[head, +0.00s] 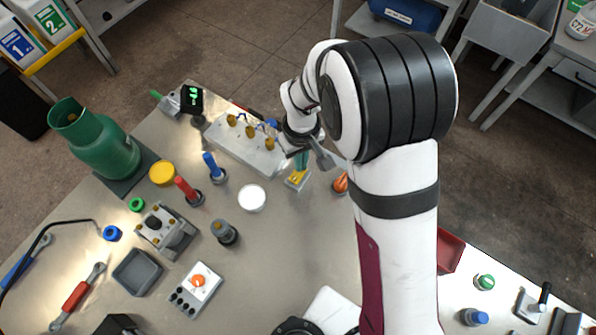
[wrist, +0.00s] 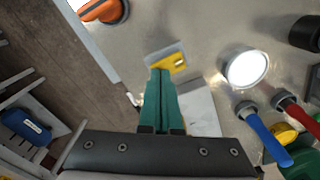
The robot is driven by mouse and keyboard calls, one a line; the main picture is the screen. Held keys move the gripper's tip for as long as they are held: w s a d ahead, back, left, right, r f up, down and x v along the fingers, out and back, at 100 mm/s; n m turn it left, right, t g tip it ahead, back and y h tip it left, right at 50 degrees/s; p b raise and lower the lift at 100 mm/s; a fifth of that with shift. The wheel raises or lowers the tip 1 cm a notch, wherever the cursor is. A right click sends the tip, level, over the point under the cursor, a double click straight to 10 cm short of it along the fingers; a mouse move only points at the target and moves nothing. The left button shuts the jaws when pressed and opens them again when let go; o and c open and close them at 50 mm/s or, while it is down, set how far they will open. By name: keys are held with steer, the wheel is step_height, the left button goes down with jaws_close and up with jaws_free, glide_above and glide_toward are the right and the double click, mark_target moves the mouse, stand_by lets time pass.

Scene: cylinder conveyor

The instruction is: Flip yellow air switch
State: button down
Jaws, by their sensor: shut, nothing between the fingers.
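The yellow air switch (head: 296,179) is a small yellow block on a pale base, standing on the grey table right of the metal valve plate. In the wrist view the yellow switch (wrist: 178,64) lies just beyond my fingertips, its near side partly hidden by them. My gripper (head: 302,163) has green fingers, pressed together and empty, pointing down at the switch. The shut fingers also show in the wrist view (wrist: 160,75). I cannot tell whether the tips touch the switch.
An orange knob (head: 341,184) stands close right of the switch. A white disc (head: 252,198) lies to its left. The valve plate (head: 235,145) with brass valves is behind left. Blue (head: 214,168) and red (head: 188,190) handles stand farther left. Bare table lies in front.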

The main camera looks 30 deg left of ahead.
steer(key=shift+f, duration=0.35)
steer(key=shift+r, duration=3.55)
